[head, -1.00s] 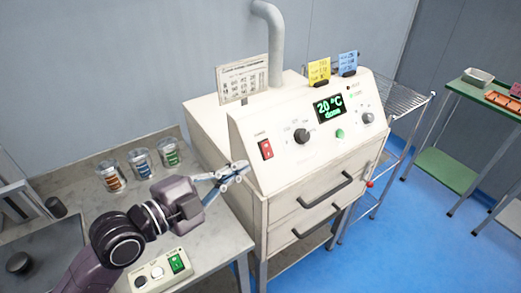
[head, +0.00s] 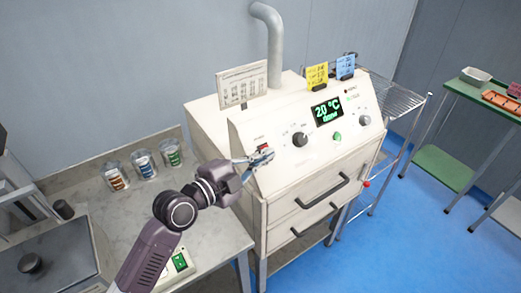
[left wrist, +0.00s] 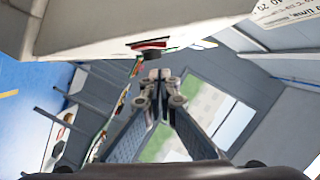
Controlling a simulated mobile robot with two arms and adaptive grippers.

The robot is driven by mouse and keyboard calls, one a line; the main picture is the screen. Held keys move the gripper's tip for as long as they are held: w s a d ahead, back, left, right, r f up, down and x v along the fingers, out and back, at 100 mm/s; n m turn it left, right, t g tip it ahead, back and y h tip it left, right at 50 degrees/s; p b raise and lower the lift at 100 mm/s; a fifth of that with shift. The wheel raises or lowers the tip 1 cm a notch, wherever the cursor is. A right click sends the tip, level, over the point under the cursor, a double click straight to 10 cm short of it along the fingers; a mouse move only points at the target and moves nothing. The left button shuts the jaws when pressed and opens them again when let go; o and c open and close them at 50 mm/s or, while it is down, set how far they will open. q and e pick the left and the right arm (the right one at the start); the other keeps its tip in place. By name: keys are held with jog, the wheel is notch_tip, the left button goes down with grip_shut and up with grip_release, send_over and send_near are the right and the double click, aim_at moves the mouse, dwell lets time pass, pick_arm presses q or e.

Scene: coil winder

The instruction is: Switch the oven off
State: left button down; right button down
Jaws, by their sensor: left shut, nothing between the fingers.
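The oven (head: 283,170) is a cream box with a sloped control panel and two drawer-like fronts with dark handles. Its display (head: 326,112) glows green and reads 20 °C, with a smaller word below. A red rocker switch (head: 263,148) sits at the left of the panel, partly hidden by my left gripper (head: 265,156). My left gripper is shut and empty, its tips right at the switch. In the left wrist view the red switch (left wrist: 150,44) shows just above the fingertips (left wrist: 154,76); I cannot tell whether they touch. My right gripper is not in view.
A dark knob (head: 300,139), a green button (head: 337,136) and a grey knob (head: 364,120) share the panel. Several jars (head: 144,164) stand on the bench (head: 120,212) at left. A wire rack (head: 396,98) stands right of the oven. Blue floor lies open in front.

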pick_arm(q)
jog(key=shift+w+a+f, duration=0.6)
jog(key=shift+w+a, duration=0.1)
jog(key=shift+w, duration=0.05)
